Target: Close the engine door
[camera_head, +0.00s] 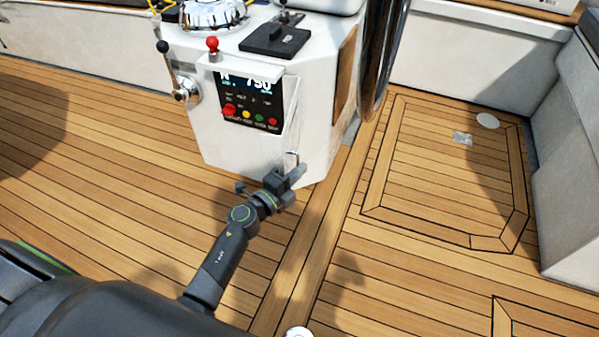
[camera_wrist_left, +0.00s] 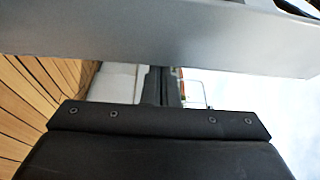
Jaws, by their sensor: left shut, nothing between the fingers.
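The engine panel (camera_head: 250,98), with a lit display and a row of coloured buttons, is on the front of the white console. It is exposed. A thin pale flap (camera_head: 291,115) stands out along the panel's right side, seen nearly edge-on; it looks like the engine door, standing open. My left gripper (camera_head: 297,172) is shut and empty, just below the flap's lower end, near the console's bottom corner. I cannot tell whether it touches the flap. In the left wrist view, a grey slab crosses the top and hides much of the scene. My right gripper is not in view.
A red-knobbed lever (camera_head: 212,45) and a black-knobbed lever (camera_head: 163,47) stand by the console's top left. A dark steering wheel (camera_head: 382,55) rises at its right. A white bench (camera_head: 572,165) borders the far right. The teak deck (camera_head: 130,125) is clear left of the console.

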